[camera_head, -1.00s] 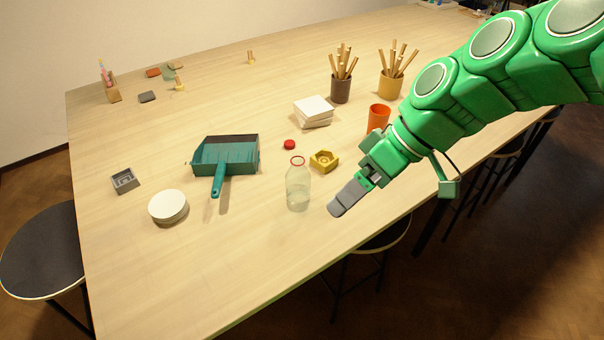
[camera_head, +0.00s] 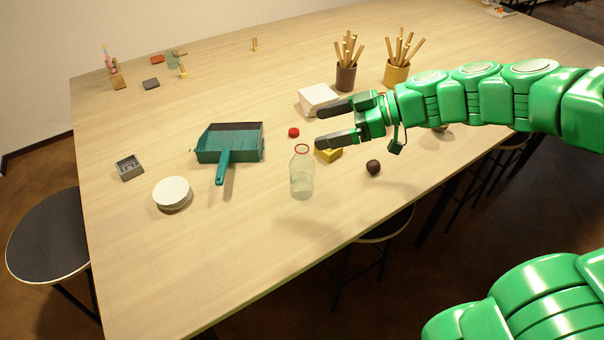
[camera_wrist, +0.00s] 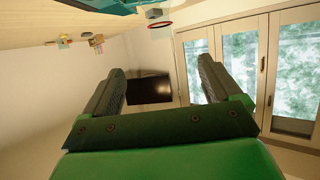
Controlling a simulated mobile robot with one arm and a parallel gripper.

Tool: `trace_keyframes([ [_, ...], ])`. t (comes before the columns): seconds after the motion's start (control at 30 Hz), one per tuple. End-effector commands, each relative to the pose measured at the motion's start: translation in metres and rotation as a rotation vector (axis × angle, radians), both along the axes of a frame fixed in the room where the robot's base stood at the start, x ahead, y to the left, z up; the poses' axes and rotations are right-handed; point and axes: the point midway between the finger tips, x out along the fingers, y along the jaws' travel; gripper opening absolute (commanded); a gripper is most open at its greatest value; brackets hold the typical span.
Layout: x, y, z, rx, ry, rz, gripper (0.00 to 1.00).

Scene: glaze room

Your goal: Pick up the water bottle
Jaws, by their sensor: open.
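The water bottle (camera_head: 301,175) is clear, with a red ring at its neck, and stands upright on the table near its front edge. The jaws are apart from the bottle. In the wrist view my two fingers (camera_wrist: 161,85) are spread with nothing between them, and a red ring, likely the bottle's neck, shows at the top.
Pots of wooden tools (camera_head: 346,78) stand behind. The front-left table is clear.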

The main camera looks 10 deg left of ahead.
Motion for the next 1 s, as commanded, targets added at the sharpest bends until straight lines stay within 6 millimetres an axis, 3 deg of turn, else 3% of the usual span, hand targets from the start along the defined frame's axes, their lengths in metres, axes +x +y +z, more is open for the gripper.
trace_keyframes([
  [0.53,-0.001,0.0,-0.098,-0.002,0.009,-0.002,0.91],
  [0.77,-0.001,0.001,-0.115,-0.002,0.002,-0.001,0.91],
  [1.0,-0.004,0.018,-0.123,-0.001,0.002,0.001,0.91],
])
